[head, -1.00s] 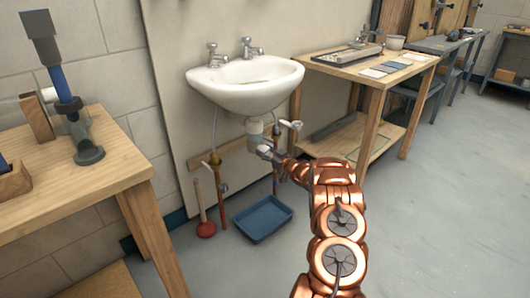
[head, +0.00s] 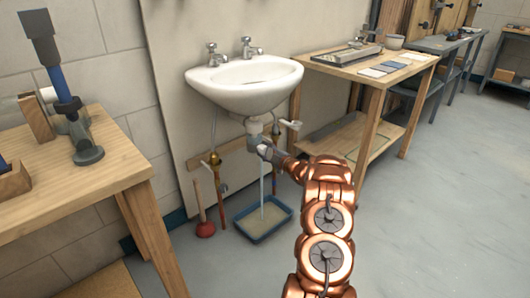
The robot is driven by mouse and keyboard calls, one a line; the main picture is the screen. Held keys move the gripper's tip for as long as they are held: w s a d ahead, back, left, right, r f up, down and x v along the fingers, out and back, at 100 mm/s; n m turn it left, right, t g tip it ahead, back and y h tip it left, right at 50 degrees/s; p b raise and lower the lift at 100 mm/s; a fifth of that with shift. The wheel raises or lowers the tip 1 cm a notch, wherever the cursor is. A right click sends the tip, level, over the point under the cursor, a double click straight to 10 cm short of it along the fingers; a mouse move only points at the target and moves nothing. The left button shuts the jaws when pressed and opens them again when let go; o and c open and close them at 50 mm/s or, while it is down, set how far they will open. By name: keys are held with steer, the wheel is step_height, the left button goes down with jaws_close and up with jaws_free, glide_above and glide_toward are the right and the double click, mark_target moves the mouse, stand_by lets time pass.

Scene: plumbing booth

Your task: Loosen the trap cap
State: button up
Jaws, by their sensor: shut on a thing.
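The white sink (head: 247,85) hangs on the wall panel. The grey trap (head: 254,126) is below its bowl. My gripper (head: 258,144) is at the lower end of the trap, shut on the trap cap, which is mostly hidden behind the fingers. A thin stream of water (head: 262,187) runs straight down from just under the gripper. It lands in the blue tray (head: 243,236) on the floor, where pale, cloudy water covers the bottom.
A red plunger (head: 205,229) stands left of the tray. A wooden bench (head: 75,175) is at left; a wooden table (head: 365,72) is at right. The right-hand floor is clear.

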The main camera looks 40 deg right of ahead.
steer(key=n+b, duration=0.1)
steer(key=n, duration=0.4)
steer(key=shift+f, duration=0.1)
steer(key=shift+d+n+b, duration=0.1)
steer(key=shift+n+b, duration=0.55)
steer(key=shift+n, duration=1.25)
steer(key=shift+r, duration=0.2)
steer(key=o, duration=1.1)
steer(key=shift+o, duration=0.2)
steer(key=s, duration=1.2)
